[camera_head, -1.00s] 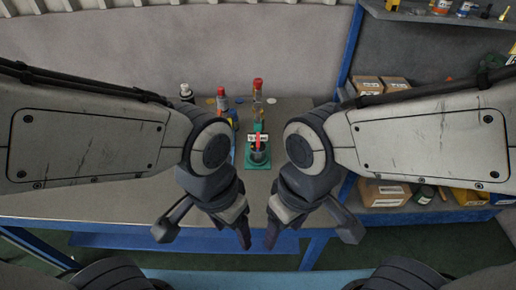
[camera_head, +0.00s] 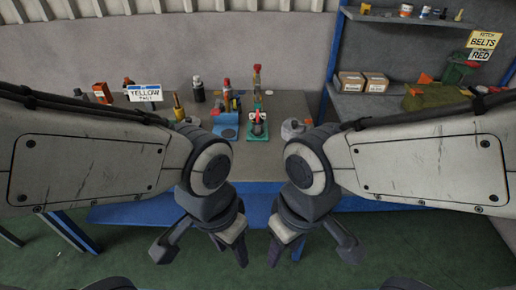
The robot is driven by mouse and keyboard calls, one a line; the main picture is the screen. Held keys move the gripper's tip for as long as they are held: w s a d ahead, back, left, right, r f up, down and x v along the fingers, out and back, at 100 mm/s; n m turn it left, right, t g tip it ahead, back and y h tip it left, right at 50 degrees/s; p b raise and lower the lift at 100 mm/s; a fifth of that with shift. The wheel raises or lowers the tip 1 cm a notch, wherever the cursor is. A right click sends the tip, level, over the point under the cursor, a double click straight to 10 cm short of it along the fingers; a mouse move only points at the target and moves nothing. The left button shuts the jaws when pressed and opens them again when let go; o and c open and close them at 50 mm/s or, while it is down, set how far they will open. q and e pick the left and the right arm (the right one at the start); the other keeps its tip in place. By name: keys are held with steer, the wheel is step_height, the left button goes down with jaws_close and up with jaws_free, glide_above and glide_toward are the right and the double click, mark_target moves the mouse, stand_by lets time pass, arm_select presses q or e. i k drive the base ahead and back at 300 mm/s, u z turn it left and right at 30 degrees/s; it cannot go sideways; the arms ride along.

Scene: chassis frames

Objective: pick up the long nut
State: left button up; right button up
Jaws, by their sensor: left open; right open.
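I cannot make out a long nut for certain; the small parts on the workbench (camera_head: 270,150) are too small to tell. My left gripper (camera_head: 233,250) and my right gripper (camera_head: 287,250) hang open and empty in front of the bench's near edge, pointing down. They are side by side with a gap between them, apart from everything on the bench. My forearms hide the left and right parts of the bench top.
A shelf with cardboard boxes (camera_head: 350,82) and a green bin (camera_head: 459,73) is at right.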

mark_target(257, 128)
steer(key=z, duration=0.35)
steer(key=k, duration=0.2)
steer(key=u, duration=1.2)
steer(key=i, duration=1.55)
steer(key=z, duration=0.7)
steer(key=i, duration=0.25)
steer(key=z, duration=0.25)
